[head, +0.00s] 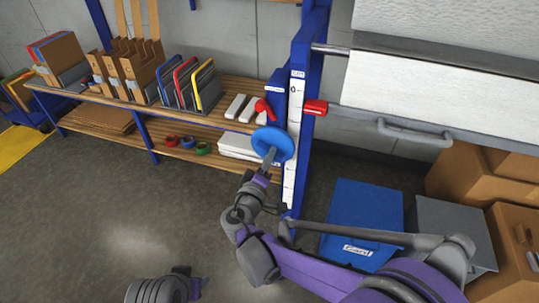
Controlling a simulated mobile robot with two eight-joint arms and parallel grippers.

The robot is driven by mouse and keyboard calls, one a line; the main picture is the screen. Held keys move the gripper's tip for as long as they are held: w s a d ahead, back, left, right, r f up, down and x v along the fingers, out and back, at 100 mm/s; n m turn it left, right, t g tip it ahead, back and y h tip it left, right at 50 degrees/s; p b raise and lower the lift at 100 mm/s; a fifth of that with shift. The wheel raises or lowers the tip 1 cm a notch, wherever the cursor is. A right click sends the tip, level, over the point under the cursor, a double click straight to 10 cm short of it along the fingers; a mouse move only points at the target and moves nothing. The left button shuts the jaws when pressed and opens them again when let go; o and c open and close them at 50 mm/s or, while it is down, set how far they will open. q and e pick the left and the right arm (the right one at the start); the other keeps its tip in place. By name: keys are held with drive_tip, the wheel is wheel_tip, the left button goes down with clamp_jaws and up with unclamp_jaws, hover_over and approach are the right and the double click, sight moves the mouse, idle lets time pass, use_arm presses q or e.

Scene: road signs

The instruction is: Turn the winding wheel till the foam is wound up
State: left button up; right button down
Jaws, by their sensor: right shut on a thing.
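The blue winding wheel (274,143) is a round disc on the side of the blue upright frame, left of the white foam. My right gripper (268,161) is at the wheel's lower front, shut on it; the fingertips are small and the exact grip point is hard to see. The white foam (430,108) hangs as a wide sheet at the upper right, below a dark bar, with more white material (450,20) above it. My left gripper (188,284) shows only partly at the bottom edge, away from the wheel; its jaws cannot be made out.
A blue bin (361,220) and a grey bin (450,232) stand below the foam. Cardboard boxes (490,178) are at the right. A wooden shelf (130,105) with folders and tape rolls runs along the wall at left. The grey floor in front is clear.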

drive_tip(key=shift+m, duration=1.4)
drive_tip(key=shift+f, duration=0.1)
drive_tip(key=c, duration=0.9)
unclamp_jaws()
drive_tip(key=shift+o, duration=0.2)
drive_tip(key=v, duration=1.1)
drive_tip(key=shift+b, duration=0.4)
